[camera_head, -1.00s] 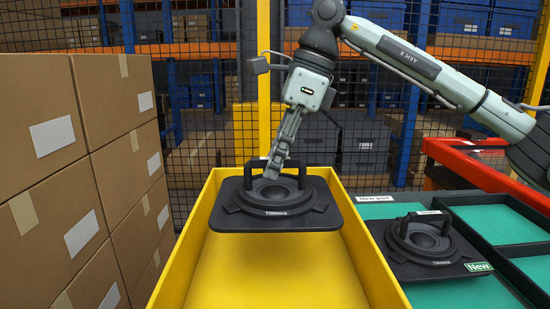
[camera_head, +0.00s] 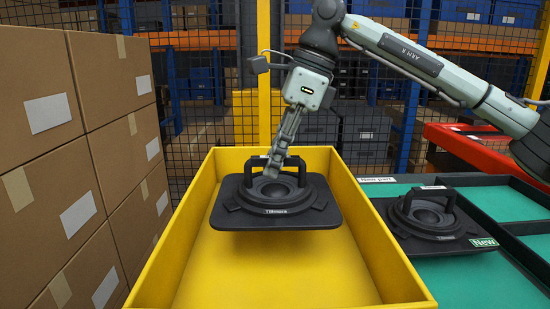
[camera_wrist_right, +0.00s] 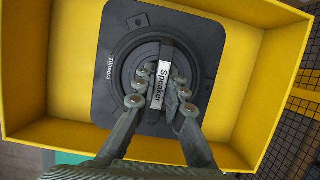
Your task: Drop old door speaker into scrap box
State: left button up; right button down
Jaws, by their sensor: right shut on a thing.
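The old door speaker (camera_head: 275,211) is a black square plate with a round cone and a handle. It hangs level over the yellow scrap box (camera_head: 265,278), within the outline of its walls in the head view. My right gripper (camera_head: 275,172) is shut on the speaker's handle from above. In the right wrist view the fingers (camera_wrist_right: 160,98) straddle the handle, which bears a white "Speaker" label, and the yellow box (camera_wrist_right: 60,144) lies around and behind the plate. How far the speaker is above the box floor is hard to tell. My left gripper is not in view.
A second black speaker (camera_head: 432,219) with a green "New" tag lies in the teal-lined tray (camera_head: 505,210) right of the box. Stacked cartons (camera_head: 60,160) stand close on the left. A mesh fence and yellow post (camera_head: 265,75) stand behind. A red bin (camera_head: 475,150) is at the right.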

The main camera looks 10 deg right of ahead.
jog(key=shift+r, duration=0.1)
jog(key=c, duration=1.6)
grip_release()
jog(key=shift+c, duration=0.2)
jog(key=shift+o, duration=0.7)
jog(key=v, duration=1.2)
